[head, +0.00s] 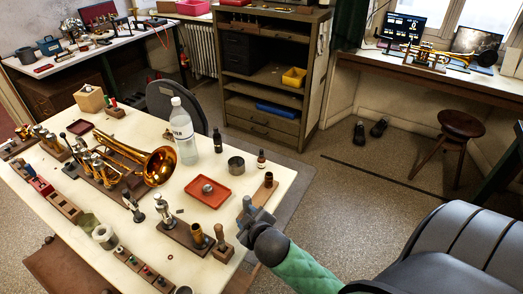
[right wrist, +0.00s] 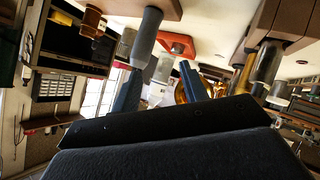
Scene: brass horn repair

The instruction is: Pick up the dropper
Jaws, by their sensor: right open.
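A small dark amber bottle (head: 261,160) with a pale label and black cap stands near the right edge of the white table; it looks most like the dropper. A second dark bottle (head: 217,141) stands farther back. My right gripper (head: 248,212) is open and empty by the table's right front edge, nearer to me than both bottles and apart from them. In the right wrist view, upside down, its two blue-grey fingers (right wrist: 158,85) are spread. I cannot surely pick out the dropper there. My left gripper is not in view.
The red tray (head: 222,200), grey tin (head: 236,165), clear bottle (head: 183,132) and brass horn (head: 150,166) stand farther left. A block with metal parts (head: 190,234) is left of my gripper.

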